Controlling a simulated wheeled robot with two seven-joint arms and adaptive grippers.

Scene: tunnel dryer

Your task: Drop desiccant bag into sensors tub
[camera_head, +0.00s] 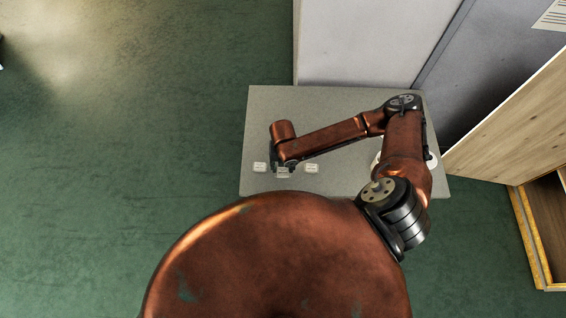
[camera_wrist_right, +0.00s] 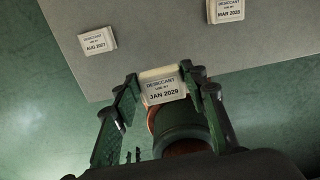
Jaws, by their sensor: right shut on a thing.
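My right gripper (camera_head: 283,168) is over the front left part of the grey table. In the right wrist view its fingers (camera_wrist_right: 163,92) are shut on a small white desiccant bag (camera_wrist_right: 163,90) labelled JAN 2029. This bag also shows in the head view (camera_head: 283,173). A bag labelled AUG 2027 (camera_wrist_right: 97,41) lies on the table to one side, and a bag labelled MAR 2028 (camera_wrist_right: 226,10) on the other. A white round thing (camera_head: 433,161) is mostly hidden behind my right arm; I cannot tell whether it is the sensors tub. My left gripper is not in view.
The grey table (camera_head: 265,120) is clear at its back left. A pale cabinet or wall (camera_head: 365,40) stands behind it. A wooden panel (camera_head: 515,125) and an open wooden box (camera_head: 545,220) are close on the right. Green floor is open on the left.

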